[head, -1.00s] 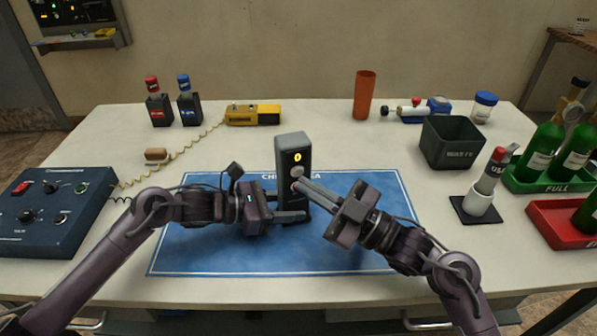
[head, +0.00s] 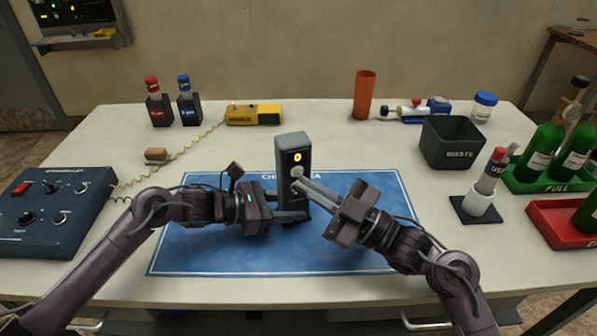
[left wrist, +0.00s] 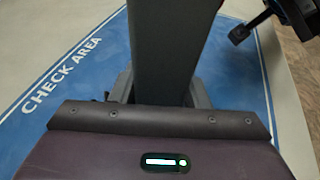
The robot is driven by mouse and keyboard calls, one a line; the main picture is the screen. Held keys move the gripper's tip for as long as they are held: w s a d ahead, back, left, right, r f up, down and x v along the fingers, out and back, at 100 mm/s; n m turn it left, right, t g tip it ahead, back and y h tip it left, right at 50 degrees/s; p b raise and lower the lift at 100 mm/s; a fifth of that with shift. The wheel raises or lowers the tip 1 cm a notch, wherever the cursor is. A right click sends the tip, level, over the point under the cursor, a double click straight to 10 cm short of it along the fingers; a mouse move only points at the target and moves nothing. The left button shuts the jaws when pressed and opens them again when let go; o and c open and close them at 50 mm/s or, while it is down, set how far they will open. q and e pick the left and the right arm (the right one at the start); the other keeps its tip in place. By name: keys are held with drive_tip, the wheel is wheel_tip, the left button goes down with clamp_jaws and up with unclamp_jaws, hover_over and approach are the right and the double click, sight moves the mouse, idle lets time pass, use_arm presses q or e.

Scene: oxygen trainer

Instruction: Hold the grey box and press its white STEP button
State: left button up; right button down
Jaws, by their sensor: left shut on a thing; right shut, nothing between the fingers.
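The grey box (head: 292,150) stands upright on the blue check-area mat (head: 210,255), with a lit yellow digit on its dark front face. It also shows in the left wrist view (left wrist: 165,50). My left gripper (head: 290,214) is shut on the lower part of the box, from the left. The white STEP button (head: 296,172) is on the front face, below the digit. My right gripper (head: 299,184) is shut and empty. Its fingertips are at the button's lower edge and partly cover it; I cannot tell whether they touch it.
A blue control panel (head: 52,212) stands at the left. A dark waste bin (head: 452,142), a white holder (head: 478,203) and green bottles (head: 540,148) in trays stand at the right. A yellow device (head: 253,115) and an orange cup (head: 364,95) are at the back.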

drive_tip(key=shift+w+a, duration=0.1)
drive_tip(key=shift+w, duration=0.25)
drive_tip(key=shift+w+a, duration=0.1)
drive_tip(key=shift+w, duration=0.25)
idle(0.6)
drive_tip(key=shift+s, duration=0.1)
drive_tip(key=shift+s+d, duration=0.25)
drive_tip(key=shift+s, duration=0.45)
drive_tip(key=shift+s+d, duration=0.25)
drive_tip(key=shift+s, duration=0.55)
drive_tip(key=shift+s+d, duration=0.25)
drive_tip(key=shift+s, duration=0.55)
drive_tip(key=shift+s+d, duration=0.25)
drive_tip(key=shift+s, duration=0.55)
idle(0.8)
drive_tip(key=s, duration=0.1)
drive_tip(key=s+d, duration=0.1)
drive_tip(key=s, duration=0.1)
drive_tip(key=shift+s, duration=0.3)
